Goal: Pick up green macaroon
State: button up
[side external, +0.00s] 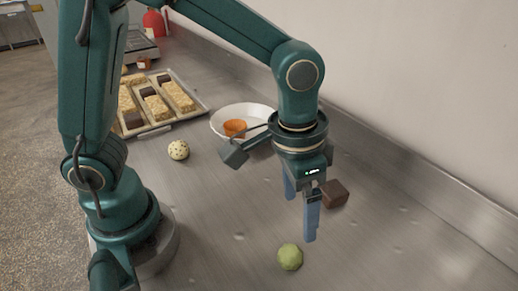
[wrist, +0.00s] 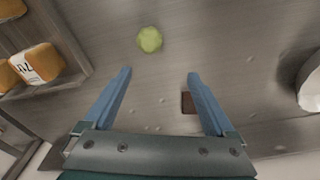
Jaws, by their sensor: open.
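The green macaroon (side external: 290,257) is a light green, roundish, faceted piece lying on the metal counter. In the side view it sits below and slightly left of my gripper (side external: 301,218). In the wrist view the macaroon (wrist: 150,40) lies beyond the fingertips, slightly left of the middle between them. My gripper (wrist: 158,73) is open, with its two blue fingers apart and nothing held between them. The fingers appear to be above the counter, clear of the macaroon.
A dark brown block (side external: 334,194) lies close to my gripper; it also shows beside the right finger in the wrist view (wrist: 188,102). A white bowl (side external: 219,128), a speckled ball (side external: 178,150) and a tray of bars (side external: 176,121) are farther back. A wall borders the counter.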

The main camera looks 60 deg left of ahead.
aim_at(291, 250)
jog(key=shift+m+g, duration=0.5)
jog(key=f, duration=0.1)
jog(key=s+d+f, duration=0.1)
jog(key=s+f, duration=0.1)
jog(key=shift+d+f, duration=0.3)
jog(key=shift+d, duration=0.05)
jog(key=shift+f, duration=2.45)
jog(key=c, duration=1)
